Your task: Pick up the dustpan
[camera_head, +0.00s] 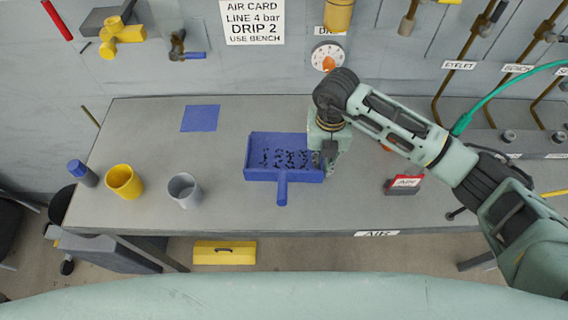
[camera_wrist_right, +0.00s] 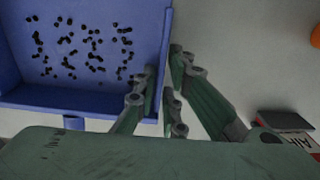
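The blue dustpan (camera_head: 254,173) lies on the grey bench, its short handle (camera_head: 282,190) toward the front edge. Several small black bits lie in it. My right gripper (camera_head: 328,163) is at the dustpan's right wall, pointing down. In the right wrist view the fingers (camera_wrist_right: 162,72) come close together on both sides of that wall of the dustpan (camera_wrist_right: 165,38), one inside and one outside. They appear shut on it. I cannot tell whether the dustpan is lifted off the bench. My left gripper is not in view.
A blue sheet (camera_head: 200,118) lies behind. A red and dark block (camera_head: 404,185) is right of my gripper. The bench in front of the dustpan is clear.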

